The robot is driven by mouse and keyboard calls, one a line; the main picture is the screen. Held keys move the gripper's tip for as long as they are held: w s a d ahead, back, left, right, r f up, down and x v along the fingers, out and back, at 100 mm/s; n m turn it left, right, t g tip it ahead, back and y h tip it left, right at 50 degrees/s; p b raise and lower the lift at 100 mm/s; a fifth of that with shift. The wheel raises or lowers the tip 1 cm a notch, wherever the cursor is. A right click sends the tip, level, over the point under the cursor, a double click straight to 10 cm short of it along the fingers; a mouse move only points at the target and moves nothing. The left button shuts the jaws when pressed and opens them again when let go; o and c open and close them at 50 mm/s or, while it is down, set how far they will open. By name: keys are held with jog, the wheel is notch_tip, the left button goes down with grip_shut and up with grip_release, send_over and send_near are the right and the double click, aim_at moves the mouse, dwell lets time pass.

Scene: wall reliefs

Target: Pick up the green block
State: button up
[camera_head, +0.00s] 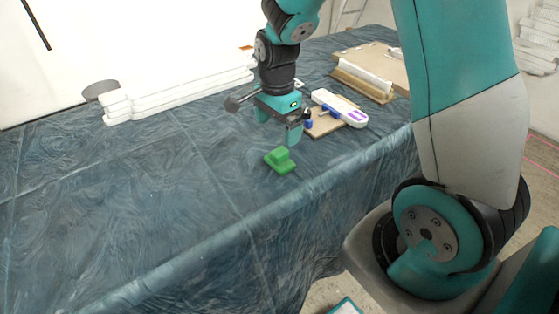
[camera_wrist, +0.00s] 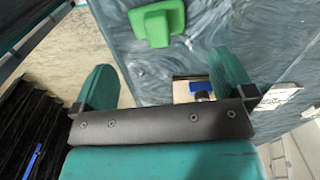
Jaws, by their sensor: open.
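The green block (camera_head: 280,161) lies on the blue cloth-covered table (camera_head: 180,190), near its front edge. It has a flat base with a smaller raised part on top. My gripper (camera_head: 278,128) is above the block in the head view, apart from it, with its fingers pointing down. In the wrist view the block (camera_wrist: 157,22) is at the top, beyond and between the two teal fingers of my gripper (camera_wrist: 165,80). The fingers are spread and nothing is between their tips.
A white and purple device (camera_head: 340,108) and a small brown board (camera_head: 325,122) with blue parts lie right of my gripper. White stacked strips (camera_head: 180,90) lie at the back. Boards (camera_head: 375,68) lie at the back right. The table's left is clear.

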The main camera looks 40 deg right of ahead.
aim_at(279, 151)
notch_tip(279, 151, down, 5)
jog(key=shift+r, duration=0.15)
jog(key=f, duration=0.5)
jog(key=shift+s+d+f, duration=0.1)
jog(key=shift+s+d, duration=0.05)
jog(key=shift+s, duration=0.05)
jog(key=c, duration=0.8)
jog(key=shift+o, duration=0.2)
notch_tip(279, 151, up, 20)
jog(key=p, duration=0.1)
